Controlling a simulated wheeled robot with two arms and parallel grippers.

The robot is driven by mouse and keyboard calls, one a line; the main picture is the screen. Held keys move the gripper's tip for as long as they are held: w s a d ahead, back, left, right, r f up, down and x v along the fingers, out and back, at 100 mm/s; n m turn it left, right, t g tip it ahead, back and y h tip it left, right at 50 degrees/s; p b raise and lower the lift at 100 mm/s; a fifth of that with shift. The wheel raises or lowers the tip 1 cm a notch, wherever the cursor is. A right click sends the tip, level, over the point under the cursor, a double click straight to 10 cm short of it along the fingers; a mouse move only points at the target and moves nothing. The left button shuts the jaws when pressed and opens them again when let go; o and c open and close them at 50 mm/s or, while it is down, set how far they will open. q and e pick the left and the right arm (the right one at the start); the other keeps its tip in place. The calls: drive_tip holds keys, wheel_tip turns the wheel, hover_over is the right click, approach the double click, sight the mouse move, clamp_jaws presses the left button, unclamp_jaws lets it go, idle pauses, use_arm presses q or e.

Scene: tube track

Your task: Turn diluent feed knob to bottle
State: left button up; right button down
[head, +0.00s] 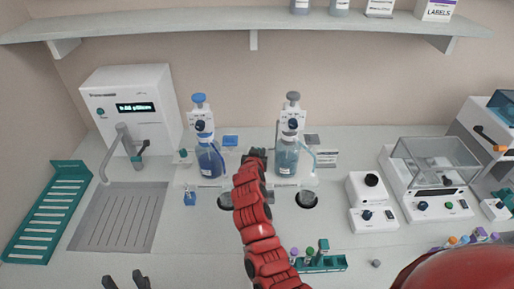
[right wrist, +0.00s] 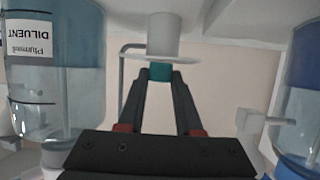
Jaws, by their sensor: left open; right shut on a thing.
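The diluent bottle (head: 286,160) stands under a grey-topped dispenser (head: 292,122), right of centre in the head view. In the right wrist view the bottle (right wrist: 45,95) is at the left with its DILUENT label upside down. My right gripper (head: 255,154) is just left of this bottle. In the wrist view its fingers (right wrist: 160,76) are shut on a small teal piece, apparently the feed knob (right wrist: 160,71), by a white cylinder (right wrist: 163,35). The head view hides the knob behind the gripper, and its pointing direction is unclear. My left gripper (head: 124,281) is open and empty at the bottom.
A blue-topped dispenser and bottle (head: 209,160) stand close left of my right gripper. A tube rack (head: 322,263) is beside my right arm. A balance (head: 430,180) stands right, a white machine (head: 130,105) left. A shelf (head: 200,27) hangs above.

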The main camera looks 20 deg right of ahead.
drive_tip(key=y+p, duration=0.1)
drive_tip(key=p, duration=0.1)
drive_tip(key=n+y+p, duration=0.1)
drive_tip(key=p, duration=0.1)
drive_tip(key=r+n+p, duration=0.1)
drive_tip(key=p, duration=0.1)
drive_tip(key=shift+d+t+y, duration=0.25)
drive_tip(key=shift+t+y, duration=0.15)
drive_tip(key=shift+f+n+y+p, duration=0.3)
drive_tip(key=shift+n+y+p, duration=0.3)
drive_tip(key=shift+n+p, duration=0.1)
drive_tip(key=shift+f+n+y, duration=0.15)
drive_tip(key=shift+n+y, duration=0.55)
drive_tip(key=shift+y, duration=0.1)
drive_tip(key=c, duration=0.6)
unclamp_jaws()
drive_tip(key=shift+d, duration=0.1)
drive_tip(key=shift+s, duration=0.1)
